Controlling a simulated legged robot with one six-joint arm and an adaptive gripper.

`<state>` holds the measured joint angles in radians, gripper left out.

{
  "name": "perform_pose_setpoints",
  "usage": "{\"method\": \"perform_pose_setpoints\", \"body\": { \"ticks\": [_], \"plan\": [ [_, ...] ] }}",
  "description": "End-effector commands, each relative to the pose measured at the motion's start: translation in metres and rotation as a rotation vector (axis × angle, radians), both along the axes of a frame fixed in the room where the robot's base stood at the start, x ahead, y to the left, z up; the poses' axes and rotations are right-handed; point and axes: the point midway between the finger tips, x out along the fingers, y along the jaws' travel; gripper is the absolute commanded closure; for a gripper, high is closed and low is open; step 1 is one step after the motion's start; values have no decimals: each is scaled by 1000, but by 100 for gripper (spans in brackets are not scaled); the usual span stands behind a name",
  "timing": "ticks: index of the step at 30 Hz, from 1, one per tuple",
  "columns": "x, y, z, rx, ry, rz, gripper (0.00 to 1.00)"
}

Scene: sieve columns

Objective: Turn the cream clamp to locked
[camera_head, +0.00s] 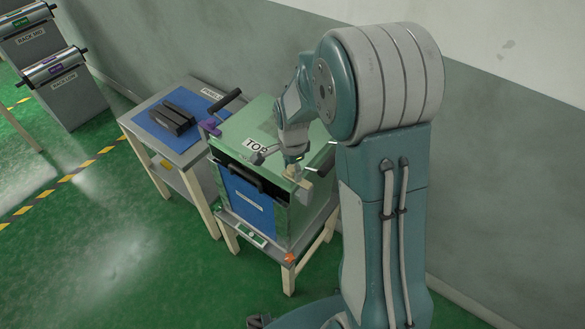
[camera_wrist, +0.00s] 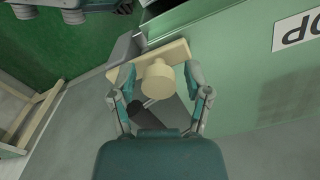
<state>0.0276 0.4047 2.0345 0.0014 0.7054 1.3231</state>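The cream clamp (camera_wrist: 158,80) shows in the wrist view as a round knob on a flat cream bar, at the edge of the green box (camera_wrist: 240,62). In the head view the cream clamp (camera_head: 323,170) is partly hidden by my gripper at the box's near right top corner. My gripper (camera_wrist: 160,76) is open, with one finger on each side of the knob. A gap seems to show between the fingers and the knob. The lock state cannot be read.
The box top (camera_head: 240,130) bears a TOP label. A purple clamp (camera_head: 210,127) and a black handle (camera_head: 226,99) are at its left side. The blue front (camera_head: 248,198) has a black handle. A side table (camera_head: 187,157) holds dark blocks (camera_head: 171,119). A wall is behind.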

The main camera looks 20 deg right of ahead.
Motion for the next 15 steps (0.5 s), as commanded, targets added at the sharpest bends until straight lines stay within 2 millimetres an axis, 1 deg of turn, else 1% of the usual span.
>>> {"method": "perform_pose_setpoints", "body": {
  "ticks": [10, 13, 15],
  "plan": [
    [1, -1, 4, -1, -3, 1, 31],
    [1, 0, 14, -1, -6, 1, 31],
    [2, 0, 26, -1, -8, 1, 31]
  ]
}}
